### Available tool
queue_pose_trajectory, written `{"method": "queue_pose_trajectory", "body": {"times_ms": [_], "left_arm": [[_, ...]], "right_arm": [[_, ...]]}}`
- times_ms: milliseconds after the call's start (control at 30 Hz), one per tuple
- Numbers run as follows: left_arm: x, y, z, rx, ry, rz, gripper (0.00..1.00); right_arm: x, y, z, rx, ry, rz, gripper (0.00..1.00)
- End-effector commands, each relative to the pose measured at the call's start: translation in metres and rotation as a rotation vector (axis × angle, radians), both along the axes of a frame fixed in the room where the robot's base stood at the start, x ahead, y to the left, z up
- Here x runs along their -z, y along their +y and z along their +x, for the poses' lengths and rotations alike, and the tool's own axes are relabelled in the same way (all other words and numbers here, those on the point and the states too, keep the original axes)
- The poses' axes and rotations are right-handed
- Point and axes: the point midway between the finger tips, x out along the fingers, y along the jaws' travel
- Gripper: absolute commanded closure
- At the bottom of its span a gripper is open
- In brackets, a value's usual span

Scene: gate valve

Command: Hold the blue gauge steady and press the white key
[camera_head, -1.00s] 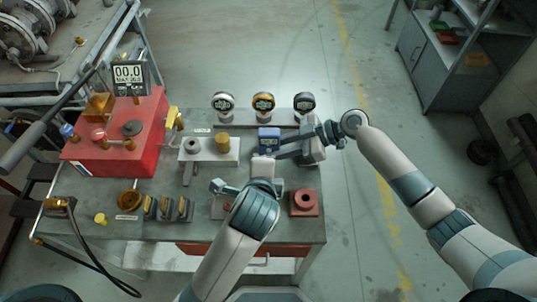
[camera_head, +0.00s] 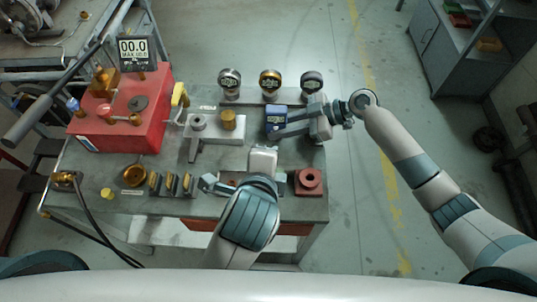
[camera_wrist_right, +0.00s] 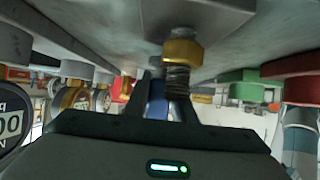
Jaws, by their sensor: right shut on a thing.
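The blue gauge (camera_head: 276,117) is at the right part of the bench, behind the red ring block. My right gripper (camera_head: 284,127) comes in from the right and is shut on the gauge. A blue piece of it shows between the dark fingers in the right wrist view (camera_wrist_right: 157,100). My left gripper (camera_head: 214,184) is over the front of the bench, left of and nearer than the gauge, and apart from it. The opening between its fingers is unclear. I cannot make out the white key; it is too small or hidden.
Three round gauges (camera_head: 270,83) stand along the back edge. A light grey block (camera_head: 215,130) with a brass knob is left of the blue gauge. A red ring block (camera_head: 308,181) is at the front right. A red machine (camera_head: 122,110) fills the left side. Open floor lies right.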

Motion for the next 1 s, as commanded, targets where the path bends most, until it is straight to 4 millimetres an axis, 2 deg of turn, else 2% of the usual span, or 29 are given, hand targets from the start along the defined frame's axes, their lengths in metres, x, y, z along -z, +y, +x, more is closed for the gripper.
{"method": "queue_pose_trajectory", "body": {"times_ms": [233,267,300,333,767,1000], "left_arm": [[0.0,0.0,0.0,0.0,0.0,0.0,1.0],[0.0,0.0,0.0,0.0,0.0,0.0,1.0],[0.0,0.0,0.0,0.0,0.0,0.0,1.0],[0.0,0.0,0.0,0.0,0.0,0.0,1.0],[0.0,0.0,0.0,0.0,0.0,0.0,1.0],[0.0,0.0,0.0,0.0,0.0,0.0,1.0]], "right_arm": [[0.002,-0.002,0.0,0.002,0.001,-0.005,0.89],[0.002,-0.002,0.0,0.002,0.001,-0.005,0.7],[0.002,-0.001,0.0,0.002,0.001,-0.004,0.6],[0.002,-0.001,0.0,0.002,0.001,-0.004,0.55],[-0.001,-0.004,0.0,0.001,0.0,-0.002,0.55],[-0.013,-0.027,0.0,0.002,-0.001,-0.003,0.55]]}}
